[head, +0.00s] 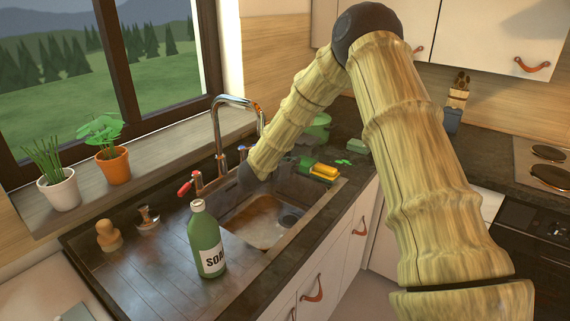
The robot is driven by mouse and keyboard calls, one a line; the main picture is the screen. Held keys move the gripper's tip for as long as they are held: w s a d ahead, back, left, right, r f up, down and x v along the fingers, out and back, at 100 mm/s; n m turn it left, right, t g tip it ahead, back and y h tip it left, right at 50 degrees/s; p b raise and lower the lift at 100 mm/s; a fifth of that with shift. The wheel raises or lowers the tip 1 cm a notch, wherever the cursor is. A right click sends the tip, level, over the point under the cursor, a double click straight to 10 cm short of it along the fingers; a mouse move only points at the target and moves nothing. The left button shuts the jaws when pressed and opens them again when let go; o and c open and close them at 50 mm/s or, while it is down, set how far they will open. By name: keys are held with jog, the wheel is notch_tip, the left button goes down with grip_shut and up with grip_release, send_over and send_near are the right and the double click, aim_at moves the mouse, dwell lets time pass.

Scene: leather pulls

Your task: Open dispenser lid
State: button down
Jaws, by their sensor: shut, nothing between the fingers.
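No dispenser lid can be made out for certain in the head view. A green, rounded object (318,127) stands on the counter behind the sink, partly hidden by my forearm; it may be the dispenser, but its lid cannot be told apart. A green soap bottle (207,244) with a pale cap stands upright on the drainboard, left of the sink. My arm reaches down over the sink's back left side and ends in a dark wrist (248,177). My gripper is dark against the dark sink edge; its fingers are hard to make out. I see nothing held.
The tap (230,118) rises close left of my forearm.

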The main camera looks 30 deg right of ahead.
aim_at(298, 145)
jog(key=r+p, duration=0.1)
jog(key=r, duration=0.2)
jog(key=shift+w+d+r+p, duration=0.1)
jog(key=shift+d+r+p, duration=0.1)
jog(key=shift+r+p, duration=0.2)
jog(key=shift+f, duration=0.1)
jog(key=shift+r+b, duration=0.45)
jog(key=shift+b, duration=0.7)
jog(key=shift+r+b, duration=0.7)
jog(key=shift+r, duration=0.65)
